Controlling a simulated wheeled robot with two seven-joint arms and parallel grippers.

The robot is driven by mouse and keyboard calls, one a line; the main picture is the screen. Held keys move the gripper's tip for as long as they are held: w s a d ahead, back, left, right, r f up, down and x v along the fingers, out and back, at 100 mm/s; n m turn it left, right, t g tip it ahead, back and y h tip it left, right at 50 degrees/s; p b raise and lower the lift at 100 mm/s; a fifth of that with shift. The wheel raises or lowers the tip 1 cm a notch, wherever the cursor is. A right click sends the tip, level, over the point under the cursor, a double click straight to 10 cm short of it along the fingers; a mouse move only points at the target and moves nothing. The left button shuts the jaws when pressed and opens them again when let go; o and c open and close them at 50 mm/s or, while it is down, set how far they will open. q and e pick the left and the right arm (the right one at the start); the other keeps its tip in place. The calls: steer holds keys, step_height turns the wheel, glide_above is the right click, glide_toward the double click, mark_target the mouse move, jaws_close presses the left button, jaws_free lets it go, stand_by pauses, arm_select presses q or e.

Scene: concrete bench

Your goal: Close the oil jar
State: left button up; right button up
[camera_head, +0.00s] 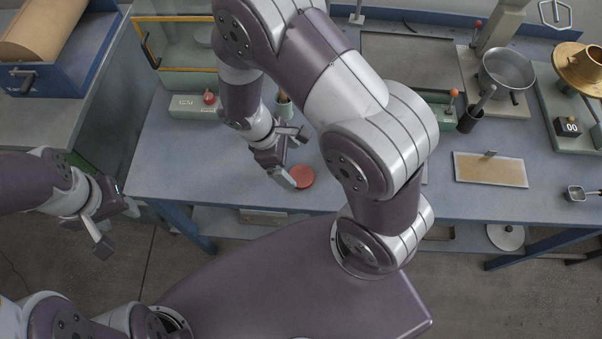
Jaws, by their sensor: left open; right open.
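A flat, round red piece (304,177), which looks like a lid, lies on the blue-grey bench near its front edge. My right gripper (292,157) is open just above and left of it in the picture, with one fingertip overlapping its left edge. I cannot tell whether they touch. Behind this gripper stands a small greenish container (284,109) with something brown in its top, partly hidden. I cannot tell whether it is the oil jar. My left gripper (118,227) is open and empty, off the bench's front left corner.
A green box (195,107) with a red knob stands at the back left. My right arm hides the bench's middle. To the right are a dark cup (470,119) with a tool, a metal pot (505,70), a tan board (490,170) and a small ladle (577,193).

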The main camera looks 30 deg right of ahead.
mark_target(301, 175)
steer(key=x, duration=0.5)
steer(key=shift+s+a+f, duration=0.1)
steer(key=shift+a+f, duration=0.05)
steer(key=shift+f, duration=0.05)
steer(key=c, duration=1.2)
steer(key=shift+r, duration=0.15)
